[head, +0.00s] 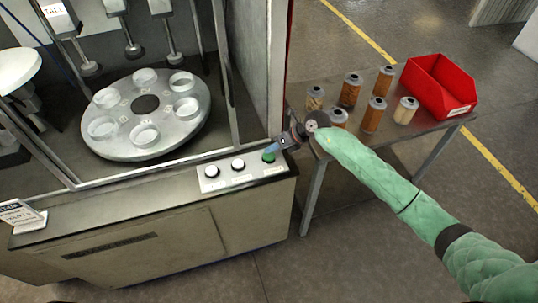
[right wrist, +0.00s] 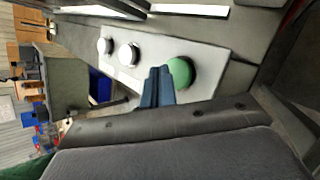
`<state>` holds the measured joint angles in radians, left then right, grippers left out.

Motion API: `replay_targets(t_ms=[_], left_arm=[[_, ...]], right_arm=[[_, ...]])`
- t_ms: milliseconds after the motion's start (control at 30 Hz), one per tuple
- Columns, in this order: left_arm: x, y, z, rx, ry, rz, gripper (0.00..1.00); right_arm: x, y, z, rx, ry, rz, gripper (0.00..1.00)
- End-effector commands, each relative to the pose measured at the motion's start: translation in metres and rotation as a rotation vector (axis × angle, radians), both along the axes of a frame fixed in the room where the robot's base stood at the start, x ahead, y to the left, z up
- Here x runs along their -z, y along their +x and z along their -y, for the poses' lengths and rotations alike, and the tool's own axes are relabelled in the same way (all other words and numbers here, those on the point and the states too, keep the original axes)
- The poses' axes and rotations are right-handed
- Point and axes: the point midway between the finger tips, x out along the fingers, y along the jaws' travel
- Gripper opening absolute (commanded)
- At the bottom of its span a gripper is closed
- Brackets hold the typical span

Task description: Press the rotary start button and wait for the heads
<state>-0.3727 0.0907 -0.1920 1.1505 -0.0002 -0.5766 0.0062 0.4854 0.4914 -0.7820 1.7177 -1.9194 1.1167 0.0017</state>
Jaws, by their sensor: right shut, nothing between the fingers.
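The control panel (head: 236,171) sits on the front ledge of the machine, with two white-topped buttons and a green button (head: 268,157) at its right end. The green button also shows in the right wrist view (right wrist: 180,73). My right gripper (head: 275,151) is shut and empty, its blue fingertips at the green button; in the right wrist view the fingertips (right wrist: 160,84) overlap its edge. I cannot tell whether they touch or press it. The rotary table (head: 146,104) holds several white cups, with heads (head: 133,50) hanging above it. My left gripper is not in view.
A side table (head: 392,135) on the right bears several filter cartridges (head: 372,114) and a red bin (head: 440,87). The machine's frame post (head: 262,70) stands close behind my right gripper. A small sign (head: 20,215) stands on the ledge at the left.

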Motion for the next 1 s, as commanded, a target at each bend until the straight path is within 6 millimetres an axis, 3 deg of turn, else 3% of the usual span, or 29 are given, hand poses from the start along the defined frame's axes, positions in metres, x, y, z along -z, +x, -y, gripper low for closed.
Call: replay_targets(t_ms=[700, 1000], left_arm=[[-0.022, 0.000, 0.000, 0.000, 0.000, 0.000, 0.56], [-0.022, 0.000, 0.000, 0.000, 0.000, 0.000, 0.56]], right_arm=[[-0.049, 0.000, 0.000, 0.000, 0.001, 0.001, 0.00], [-0.050, 0.000, 0.000, 0.000, 0.000, 0.000, 0.00]])
